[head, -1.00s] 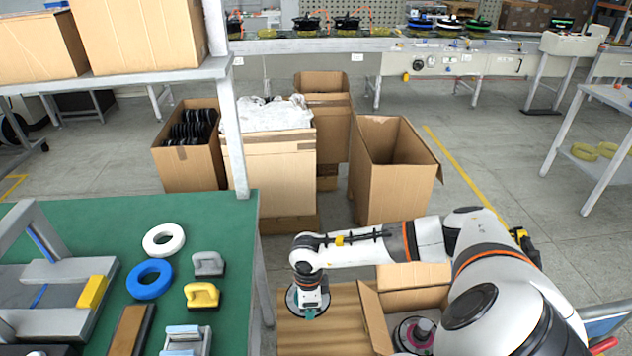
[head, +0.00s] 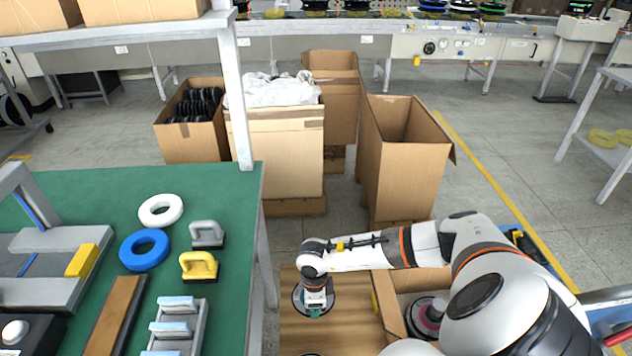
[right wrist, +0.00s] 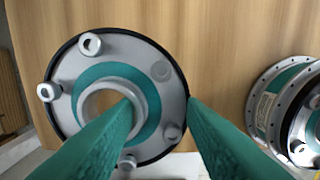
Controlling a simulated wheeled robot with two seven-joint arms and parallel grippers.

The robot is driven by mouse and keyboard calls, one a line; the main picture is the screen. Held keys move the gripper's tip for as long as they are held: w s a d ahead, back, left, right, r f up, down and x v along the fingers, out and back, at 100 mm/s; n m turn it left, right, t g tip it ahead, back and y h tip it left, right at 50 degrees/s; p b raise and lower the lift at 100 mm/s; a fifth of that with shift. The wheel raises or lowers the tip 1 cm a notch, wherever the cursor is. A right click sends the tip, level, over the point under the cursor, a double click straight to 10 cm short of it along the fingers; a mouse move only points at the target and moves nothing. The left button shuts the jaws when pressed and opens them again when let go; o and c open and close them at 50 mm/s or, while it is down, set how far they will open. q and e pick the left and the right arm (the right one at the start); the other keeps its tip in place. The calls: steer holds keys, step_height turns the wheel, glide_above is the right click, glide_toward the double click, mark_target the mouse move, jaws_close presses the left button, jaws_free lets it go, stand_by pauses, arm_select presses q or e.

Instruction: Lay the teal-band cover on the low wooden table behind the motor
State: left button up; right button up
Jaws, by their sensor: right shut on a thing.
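The teal-band cover (right wrist: 100,55), a grey disc with a teal ring, a raised hub and several lugs, sits between the fingers of my right gripper (right wrist: 160,105). One finger reaches into the hub and the other lies along the rim. In the head view the cover (head: 299,300) and right gripper (head: 316,311) are over the low wooden table (head: 345,310). I cannot tell whether the cover touches the wood. The motor (right wrist: 290,105), a grey drum with a teal band, stands on the table to the right in the right wrist view. My left gripper is out of view.
An open carton (head: 392,305) with a grey and pink part (head: 428,315) stands right of the table. The green workbench (head: 235,270) with rings and handled blocks is on the left. Tall cartons (head: 275,150) stand behind.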

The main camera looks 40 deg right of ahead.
steer(key=shift+f, duration=2.4)
steer(key=shift+f+b, duration=0.1)
steer(key=shift+b, duration=0.2)
steer(key=o, duration=1)
steer(key=shift+o, duration=0.2)
steer(key=shift+r, duration=0.3)
step_height(320, 180, up, 12)
steer(key=p, duration=0.1)
